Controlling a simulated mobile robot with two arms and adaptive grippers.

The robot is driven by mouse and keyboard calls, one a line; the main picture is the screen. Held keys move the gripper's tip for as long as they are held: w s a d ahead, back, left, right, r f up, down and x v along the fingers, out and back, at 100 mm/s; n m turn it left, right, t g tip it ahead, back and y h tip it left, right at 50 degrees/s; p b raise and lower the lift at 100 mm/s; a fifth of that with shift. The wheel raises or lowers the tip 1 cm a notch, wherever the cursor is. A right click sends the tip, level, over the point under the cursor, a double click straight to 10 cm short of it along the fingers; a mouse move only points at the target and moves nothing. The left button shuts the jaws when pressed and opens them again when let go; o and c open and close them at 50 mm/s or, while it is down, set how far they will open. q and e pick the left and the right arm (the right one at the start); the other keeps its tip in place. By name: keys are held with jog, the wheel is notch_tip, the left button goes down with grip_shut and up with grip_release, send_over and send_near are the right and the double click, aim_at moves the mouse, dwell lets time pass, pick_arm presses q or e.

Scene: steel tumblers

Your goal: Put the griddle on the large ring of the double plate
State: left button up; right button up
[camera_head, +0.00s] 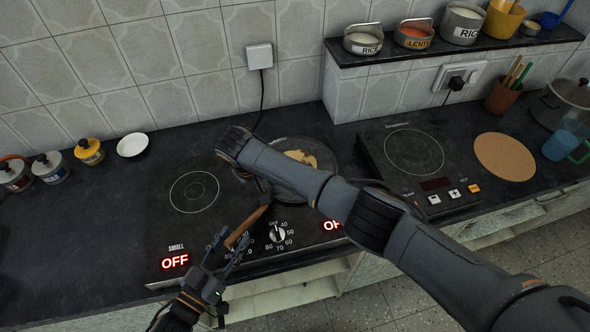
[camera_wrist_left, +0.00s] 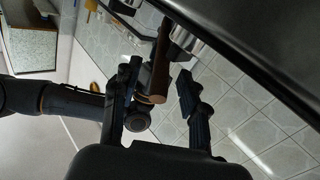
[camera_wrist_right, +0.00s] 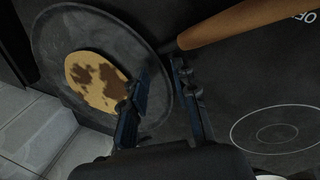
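The dark round griddle (camera_head: 322,153) lies over the right half of the double plate (camera_head: 160,245), with a browned flatbread (camera_head: 300,157) on it. The large ring is not visible; whether the griddle touches the plate is unclear. Its wooden handle (camera_head: 247,226) points toward the front left. My left gripper (camera_head: 228,262) is at the handle's end; in the left wrist view the handle (camera_wrist_left: 161,65) is between open fingers (camera_wrist_left: 160,88). My right arm crosses above the griddle. In the right wrist view my right gripper's fingers (camera_wrist_right: 161,88) stand apart at the griddle's rim (camera_wrist_right: 150,50), beside the flatbread.
The small ring (camera_head: 195,192) is bare. A knob (camera_head: 277,233) and red OFF displays are along the front. A second hotplate (camera_head: 414,151), a round board (camera_head: 505,156) and a pot (camera_head: 566,100) stand right. Jars (camera_head: 89,151) and a white bowl (camera_head: 132,145) stand back left.

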pick_arm(q)
jog(key=shift+r, duration=0.1)
jog(key=v, duration=1.2)
pick_arm(e)
jog(key=v, duration=1.2)
jog(key=shift+f, duration=0.1)
